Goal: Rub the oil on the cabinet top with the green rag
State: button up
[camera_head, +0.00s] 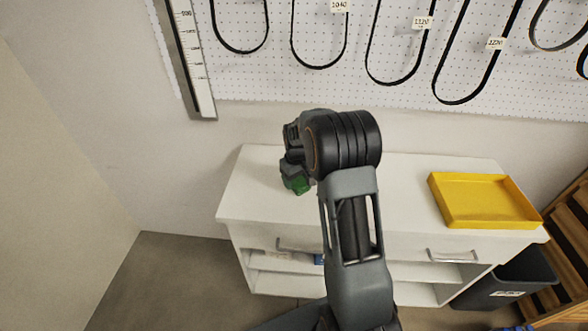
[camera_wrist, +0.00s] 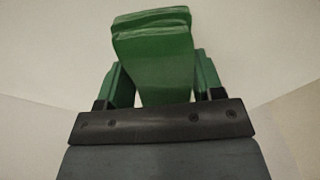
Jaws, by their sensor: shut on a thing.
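The green rag (camera_wrist: 155,60) is held between the fingers of my gripper (camera_wrist: 158,88) in the wrist view, and its folded end sticks out past the fingertips. In the head view the rag (camera_head: 297,185) shows as a small green patch below my gripper (camera_head: 293,170), over the left part of the white cabinet top (camera_head: 400,180). I cannot tell whether the rag touches the top. My arm hides the middle of the cabinet top. No oil can be made out on the visible part of the top.
A yellow tray (camera_head: 484,224) sits on the right end of the cabinet top. A pegboard (camera_head: 400,95) with hanging belts is on the wall behind. A dark bin (camera_head: 510,280) and a wooden rack (camera_head: 572,250) stand at the right. The top's left end is clear.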

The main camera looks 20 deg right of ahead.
jog(key=shift+s+d+r+p, duration=0.1)
jog(key=shift+d+r+p, duration=0.15)
jog(key=shift+r, duration=0.25)
jog(key=shift+s+d+r+p, duration=0.1)
jog(key=shift+r+p, duration=0.15)
jog(key=shift+r, duration=0.25)
jog(key=shift+r+p, duration=1.35)
jog(key=shift+r, duration=0.65)
